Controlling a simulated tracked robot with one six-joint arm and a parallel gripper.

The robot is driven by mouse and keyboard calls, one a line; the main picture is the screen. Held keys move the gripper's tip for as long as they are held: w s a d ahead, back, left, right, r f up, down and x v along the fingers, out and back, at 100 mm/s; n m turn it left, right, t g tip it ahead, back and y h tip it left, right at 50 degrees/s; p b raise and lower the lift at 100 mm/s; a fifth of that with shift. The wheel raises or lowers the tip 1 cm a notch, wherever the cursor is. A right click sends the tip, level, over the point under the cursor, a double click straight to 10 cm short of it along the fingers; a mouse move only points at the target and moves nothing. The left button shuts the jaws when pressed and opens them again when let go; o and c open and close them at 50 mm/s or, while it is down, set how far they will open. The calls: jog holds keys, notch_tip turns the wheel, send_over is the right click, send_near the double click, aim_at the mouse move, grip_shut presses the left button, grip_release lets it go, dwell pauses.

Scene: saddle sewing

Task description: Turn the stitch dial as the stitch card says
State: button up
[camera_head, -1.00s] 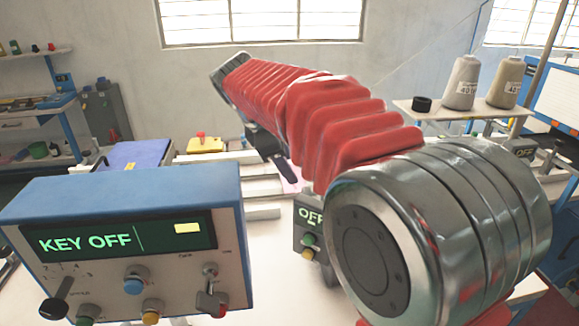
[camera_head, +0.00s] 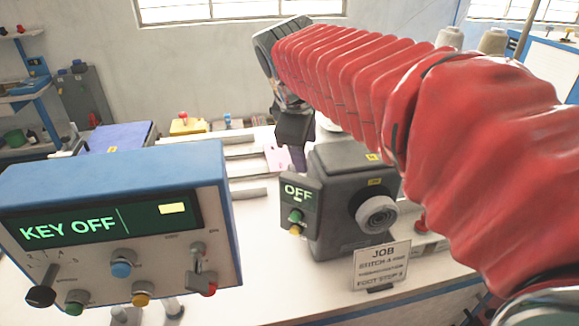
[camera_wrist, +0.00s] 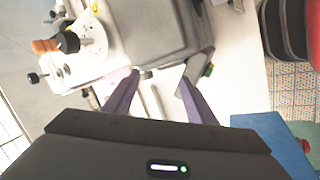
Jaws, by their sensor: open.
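The job card (camera_head: 380,266) stands at the table's front right; it reads JOB, a STITCH line with a hard-to-read value, a blurred line and FOOT STEP 3. The grey sewing machine (camera_head: 345,180) has a pale round knob (camera_head: 377,212) on its near face; I cannot tell if this is the stitch dial. My gripper (camera_head: 297,158) is open and empty behind the machine's left side. In the wrist view its purple fingers (camera_wrist: 160,80) are apart, near the machine's grey body (camera_wrist: 160,30).
The control box reads KEY OFF and the machine's small screen (camera_head: 298,192) reads OFF. The wrist view shows an orange-capped part and black knobs (camera_wrist: 68,42) at left. White tabletop (camera_head: 265,275) is clear between box and machine. Thread cones (camera_head: 492,40) stand behind my arm.

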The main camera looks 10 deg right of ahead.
jog(key=s+f+m+y, duration=0.1)
jog(key=s+f+m, duration=0.4)
jog(key=s, duration=0.5)
jog(key=s+f+m+y, duration=0.1)
jog(key=s+f+m, duration=0.5)
jog(key=s, duration=0.5)
jog(key=shift+s+d+f+m+t+y, duration=0.2)
jog(key=shift+f+m+t+y, duration=0.1)
jog(key=shift+m+t, duration=0.15)
jog(key=shift+c, duration=0.6)
